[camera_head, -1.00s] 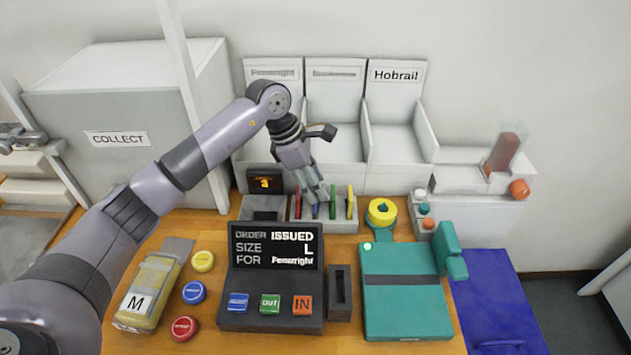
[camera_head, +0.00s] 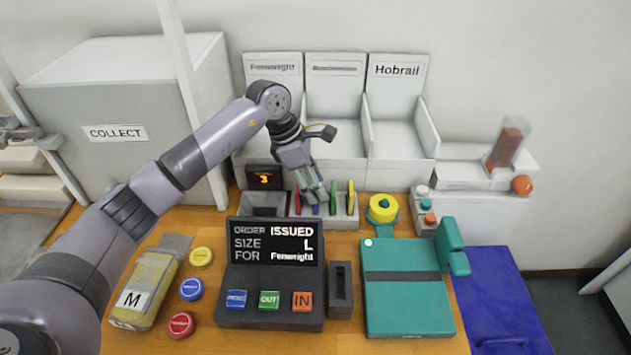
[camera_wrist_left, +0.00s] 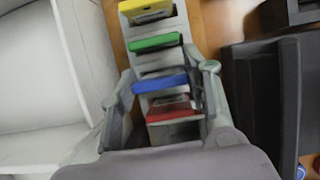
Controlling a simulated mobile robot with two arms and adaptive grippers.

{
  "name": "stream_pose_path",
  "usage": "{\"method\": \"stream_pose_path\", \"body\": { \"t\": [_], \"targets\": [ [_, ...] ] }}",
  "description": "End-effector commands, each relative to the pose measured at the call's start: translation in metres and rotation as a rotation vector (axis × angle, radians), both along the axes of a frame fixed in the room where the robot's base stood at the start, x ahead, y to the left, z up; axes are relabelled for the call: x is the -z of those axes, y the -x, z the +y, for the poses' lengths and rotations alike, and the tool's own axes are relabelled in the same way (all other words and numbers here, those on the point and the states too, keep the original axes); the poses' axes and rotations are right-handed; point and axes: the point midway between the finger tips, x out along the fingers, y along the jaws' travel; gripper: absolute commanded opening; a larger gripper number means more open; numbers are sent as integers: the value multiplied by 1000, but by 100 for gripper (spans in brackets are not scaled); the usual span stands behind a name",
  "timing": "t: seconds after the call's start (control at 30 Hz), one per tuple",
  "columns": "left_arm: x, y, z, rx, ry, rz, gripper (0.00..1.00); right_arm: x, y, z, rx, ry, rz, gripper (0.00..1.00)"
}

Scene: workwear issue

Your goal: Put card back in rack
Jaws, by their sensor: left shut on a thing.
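The card rack (camera_head: 340,222) is a grey slotted holder behind the order console. Red (camera_head: 297,203), green (camera_head: 334,192) and yellow (camera_head: 351,199) cards stand in it. My left gripper (camera_head: 314,200) points down into the rack between the red and green cards, shut on the blue card (camera_head: 317,210). In the left wrist view the fingers (camera_wrist_left: 166,84) sit at either end of the blue card (camera_wrist_left: 160,83), which stands in line with the others in the rack. Its lower part is hidden in the slot. My right gripper is not in view.
The console (camera_head: 272,280) reads ISSUED, L, Fenwright. A dark slot block (camera_head: 341,290) and a teal device (camera_head: 408,300) stand to its right. A yellow tape roll (camera_head: 383,208) sits beside the rack. White bins (camera_head: 400,145) rise behind. A yellow M packet (camera_head: 146,288) lies left.

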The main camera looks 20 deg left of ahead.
Motion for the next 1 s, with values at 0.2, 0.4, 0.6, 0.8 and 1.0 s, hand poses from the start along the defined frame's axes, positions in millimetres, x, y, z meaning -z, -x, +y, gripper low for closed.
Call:
{"method": "stream_pose_path", "body": {
  "t": [0.2,0.4,0.6,0.8,1.0],
  "targets": [
    [5,0,0,0,0,0,22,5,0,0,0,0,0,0],
    [9,0,0,0,0,0,22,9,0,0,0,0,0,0],
    [13,0,0,0,0,0,22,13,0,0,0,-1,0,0],
    [17,0,0,0,0,0,22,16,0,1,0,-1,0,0],
    [17,0,0,0,0,0,22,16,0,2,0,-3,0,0]
  ]
}}
